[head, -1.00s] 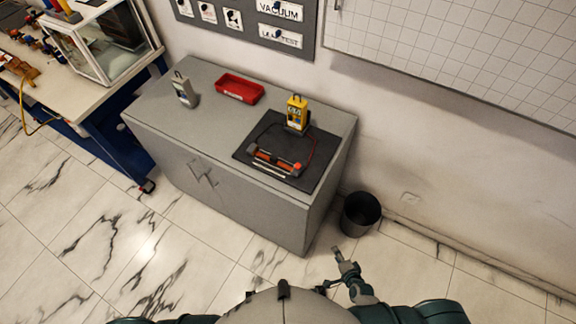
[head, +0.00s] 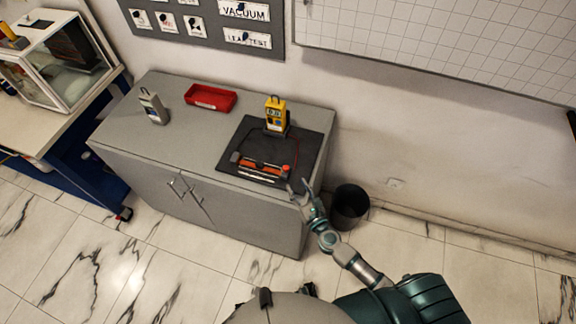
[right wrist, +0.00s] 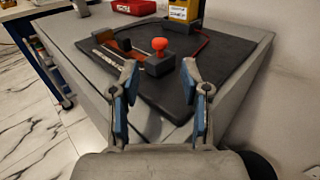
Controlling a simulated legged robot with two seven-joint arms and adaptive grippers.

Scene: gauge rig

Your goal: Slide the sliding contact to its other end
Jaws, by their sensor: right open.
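The slide rheostat (head: 262,169), with an orange-brown coil, lies on a black mat (head: 231,148) on the grey cabinet. A red-orange knob (right wrist: 159,44) stands on the dark block at its right end in the right wrist view; it also shows in the head view (head: 286,168). My right gripper (head: 298,188) is open and empty at the cabinet's front right corner, just short of the rheostat. In the right wrist view its fingers (right wrist: 161,85) are apart, with the knob beyond them. My left gripper is not in view.
A yellow meter (head: 276,117) stands at the back of the mat, with a red wire running to the rheostat. A red tray (head: 211,98) and a grey meter (head: 154,106) stand farther left on the cabinet (head: 190,138). A dark bin (head: 349,206) stands on the floor at right.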

